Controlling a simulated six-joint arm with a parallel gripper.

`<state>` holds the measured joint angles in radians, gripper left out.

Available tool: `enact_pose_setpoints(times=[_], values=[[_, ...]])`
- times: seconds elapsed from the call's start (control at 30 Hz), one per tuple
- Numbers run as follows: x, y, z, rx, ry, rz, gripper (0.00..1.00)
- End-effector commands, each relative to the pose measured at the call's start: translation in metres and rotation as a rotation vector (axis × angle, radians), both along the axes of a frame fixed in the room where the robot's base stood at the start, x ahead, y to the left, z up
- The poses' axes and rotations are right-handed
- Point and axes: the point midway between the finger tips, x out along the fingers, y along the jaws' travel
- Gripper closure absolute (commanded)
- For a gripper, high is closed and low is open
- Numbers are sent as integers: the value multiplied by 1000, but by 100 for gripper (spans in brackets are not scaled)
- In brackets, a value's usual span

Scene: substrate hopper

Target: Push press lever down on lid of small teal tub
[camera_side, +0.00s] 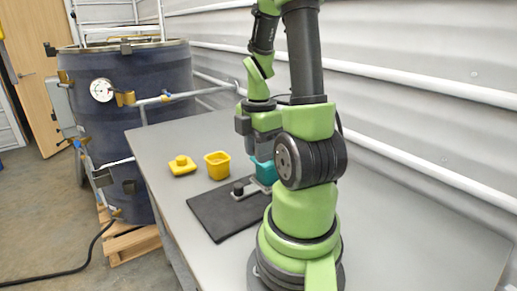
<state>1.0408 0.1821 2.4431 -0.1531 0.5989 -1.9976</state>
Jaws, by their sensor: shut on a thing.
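The small teal tub (264,172) stands at the back right of a dark mat on the grey table. My gripper (262,154) is directly above it, pointing down, its fingertips at or just over the tub's top. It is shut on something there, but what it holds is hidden. My own arm covers the tub's right side, and its lid cannot be made out. A grey fitting (254,188) with a black knob (238,188) sits on the mat in front of the tub. I cannot tell whether this is the press lever.
A large dark drum (150,90) is beyond the table's left edge. The grey table (410,225) is clear at right.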

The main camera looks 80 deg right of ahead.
Motion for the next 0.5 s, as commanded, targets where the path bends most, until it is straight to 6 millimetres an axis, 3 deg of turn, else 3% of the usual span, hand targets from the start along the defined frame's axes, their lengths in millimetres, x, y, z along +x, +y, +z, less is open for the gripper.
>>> enact_pose_setpoints(times=[0.17,0.5], values=[[0,0,-1,0,0,0,81],[0,0,-24,3,1,0,81]])
